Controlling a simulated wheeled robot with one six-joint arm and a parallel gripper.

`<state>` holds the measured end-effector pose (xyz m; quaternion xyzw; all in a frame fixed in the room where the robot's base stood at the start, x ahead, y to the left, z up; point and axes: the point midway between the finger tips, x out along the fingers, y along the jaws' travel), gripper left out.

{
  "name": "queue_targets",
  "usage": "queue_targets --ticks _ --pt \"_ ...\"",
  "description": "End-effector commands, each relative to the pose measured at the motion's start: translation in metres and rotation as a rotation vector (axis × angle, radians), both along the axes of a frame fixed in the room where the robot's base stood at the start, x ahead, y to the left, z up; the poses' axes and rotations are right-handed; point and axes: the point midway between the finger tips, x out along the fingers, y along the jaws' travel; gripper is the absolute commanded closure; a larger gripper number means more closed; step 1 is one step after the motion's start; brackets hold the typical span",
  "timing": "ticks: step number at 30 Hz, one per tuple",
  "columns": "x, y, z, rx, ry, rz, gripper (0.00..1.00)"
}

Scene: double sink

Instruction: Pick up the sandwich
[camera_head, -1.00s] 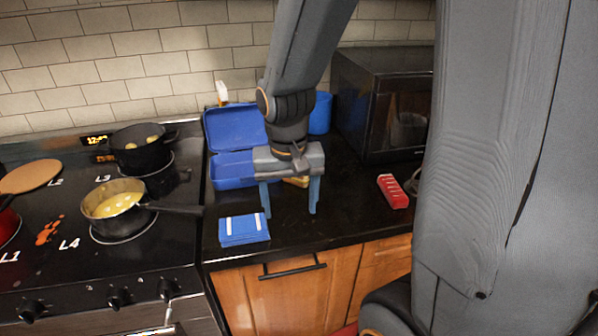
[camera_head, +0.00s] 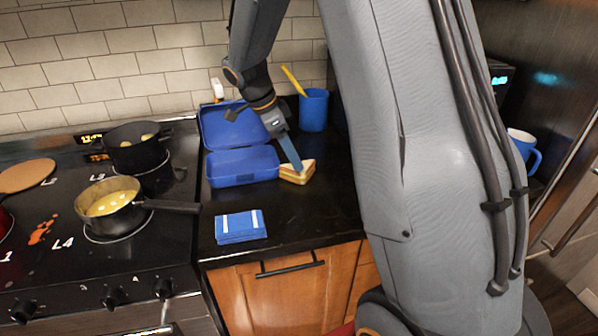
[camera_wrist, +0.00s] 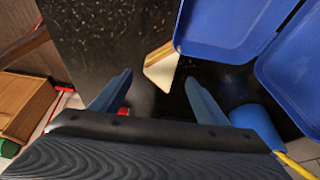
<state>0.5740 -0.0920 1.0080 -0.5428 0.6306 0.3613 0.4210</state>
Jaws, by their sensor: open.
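The sandwich (camera_head: 297,172) is a triangular wedge with pale bread and a coloured filling. It lies on the black counter just right of the open blue lunchbox (camera_head: 243,181). My gripper (camera_head: 293,160) points down at the sandwich, and is seen edge-on in the head view. In the wrist view, my gripper (camera_wrist: 158,80) has its two fingers spread apart. There the sandwich (camera_wrist: 160,66) shows around and beyond the fingertips, closer to the right finger, with the lunchbox (camera_wrist: 232,30) beside it. Nothing is held. Whether a finger touches the sandwich I cannot tell.
A blue cup (camera_head: 313,110) with a yellow utensil stands behind the sandwich. A folded blue cloth (camera_head: 240,226) lies near the counter's front edge. The stove with a saucepan (camera_head: 110,205) and a pot (camera_head: 138,148) is at left. The counter in front of the sandwich is clear.

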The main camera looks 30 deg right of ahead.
Motion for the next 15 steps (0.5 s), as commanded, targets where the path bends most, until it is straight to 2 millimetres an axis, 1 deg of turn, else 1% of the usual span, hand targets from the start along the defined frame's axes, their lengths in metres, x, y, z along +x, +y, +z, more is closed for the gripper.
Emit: queue_targets --ticks 8,15 --pt "-0.005 -0.012 -0.024 0.002 0.005 0.000 0.32" --pt "-0.007 -0.025 -0.051 0.002 0.004 0.002 0.32"
